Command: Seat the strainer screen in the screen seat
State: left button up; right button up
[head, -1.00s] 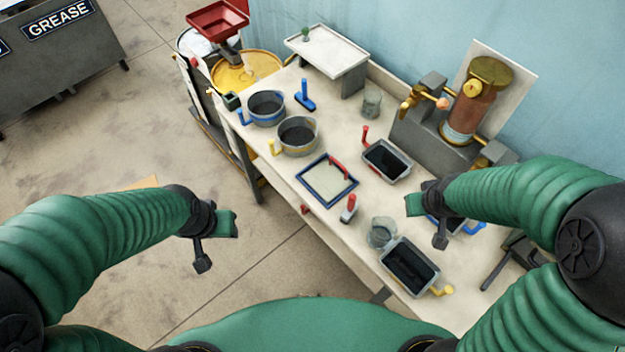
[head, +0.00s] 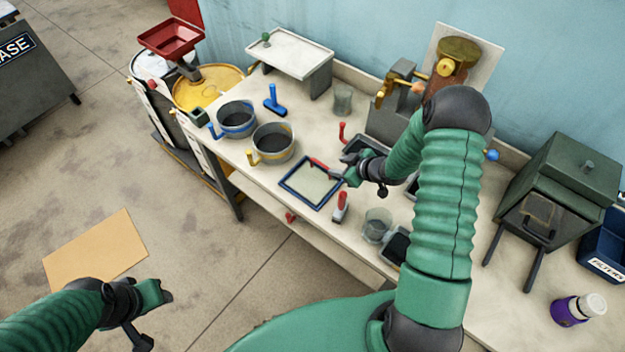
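The strainer screen (head: 308,187) is a pale mesh panel in a dark blue square frame. It lies flat on the bench, with a red handle (head: 322,165) along its far right side. My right gripper (head: 345,174) is beside the screen's right corner, close to the end of that handle. I cannot tell whether it touches the handle or whether its fingers are open. My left gripper (head: 160,294) is low at the left, over the floor and away from the bench, with no object visible in it. I cannot make out which part is the screen seat.
A blue-banded pot (head: 236,118) and a yellow-banded pot (head: 272,143) stand left of the screen. A red-handled tool (head: 340,206) and a glass beaker (head: 376,226) are near the front edge. A dark green box (head: 560,185) stands right. My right arm hides part of the bench.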

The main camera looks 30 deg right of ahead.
aim_at(324, 165)
jog(key=w+a+f, duration=0.1)
jog(key=w+a+f+p, duration=0.1)
jog(key=w, duration=0.1)
jog(key=w+a+f+p, duration=0.1)
jog(key=w+f, duration=0.1)
jog(key=shift+w+d+f, duration=0.2)
jog(key=shift+d+f, duration=0.1)
jog(key=shift+d, duration=0.05)
jog(key=shift+d+f, duration=0.1)
jog(key=shift+d, duration=0.25)
jog(key=c, duration=0.4)
jog(key=shift+s+a, duration=0.1)
grip_shut()
jog(key=shift+a+r, duration=0.2)
jog(key=shift+a, duration=0.2)
pick_arm(q)
jog(key=shift+a+r, duration=0.8)
jog(key=shift+r, duration=0.05)
jog(key=shift+d+r, duration=0.1)
jog(key=shift+d, duration=0.3)
pick_arm(e)
jog(key=shift+d+f, duration=0.1)
jog(key=shift+d, duration=0.25)
pick_arm(q)
jog(key=shift+a, duration=0.2)
pick_arm(e)
jog(key=shift+a, duration=0.15)
